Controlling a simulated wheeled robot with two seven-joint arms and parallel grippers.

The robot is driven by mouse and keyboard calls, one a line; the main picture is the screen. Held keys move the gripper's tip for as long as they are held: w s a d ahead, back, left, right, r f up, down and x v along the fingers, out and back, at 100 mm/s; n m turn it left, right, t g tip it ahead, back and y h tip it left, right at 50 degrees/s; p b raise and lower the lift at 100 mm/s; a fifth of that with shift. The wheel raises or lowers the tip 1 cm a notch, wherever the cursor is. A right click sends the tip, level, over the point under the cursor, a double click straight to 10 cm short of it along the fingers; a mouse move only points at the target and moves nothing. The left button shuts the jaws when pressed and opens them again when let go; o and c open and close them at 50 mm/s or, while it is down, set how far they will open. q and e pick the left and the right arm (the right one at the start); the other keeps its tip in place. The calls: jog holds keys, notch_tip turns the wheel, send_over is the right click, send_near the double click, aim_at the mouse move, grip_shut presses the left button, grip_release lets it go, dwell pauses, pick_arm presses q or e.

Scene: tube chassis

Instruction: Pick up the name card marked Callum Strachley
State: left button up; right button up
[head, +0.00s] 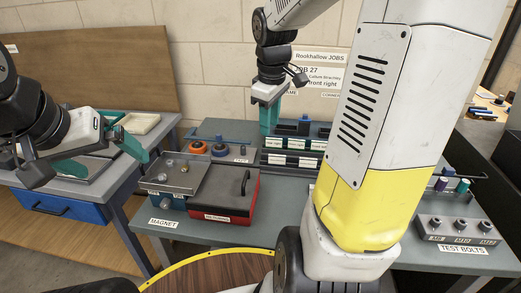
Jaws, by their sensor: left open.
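Several small white name cards (281,143) sit in two rows in a dark rack at the back of the grey bench. Their print is too small to read, so I cannot tell which is marked Callum Strachley. My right gripper (270,122) points down just above the rack's left end; its teal fingers overlap in this view, so its opening and any grip are unclear. My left gripper (108,160) is open, with teal fingers apart, near the left bench and left of the metal tray (178,174). My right arm hides part of the bench right of the rack.
A red-and-black box (224,198) stands in front of the rack. Orange-ringed parts (198,147) lie behind the tray. A TEST BOLTS block (456,230) is at right. A wall sign (321,73) reads JOB 27, Callum Strachley, front right.

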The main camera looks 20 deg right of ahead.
aim_at(277, 162)
jog(key=w+d+f+n, duration=0.1)
jog(key=w+d+f, duration=0.1)
jog(key=f, duration=0.1)
jog(key=w+d+f+n+g, duration=0.1)
jog(key=w+d+f+n, duration=0.1)
jog(key=w+f, duration=0.1)
jog(key=w+d+f+n+g, duration=0.1)
jog(key=w+d+f, duration=0.1)
jog(key=f, duration=0.1)
jog(key=shift+w+f+n, duration=0.25)
jog(key=shift+n, duration=0.05)
notch_tip(277, 162, down, 8)
jog(key=shift+a+r, duration=0.1)
grip_shut()
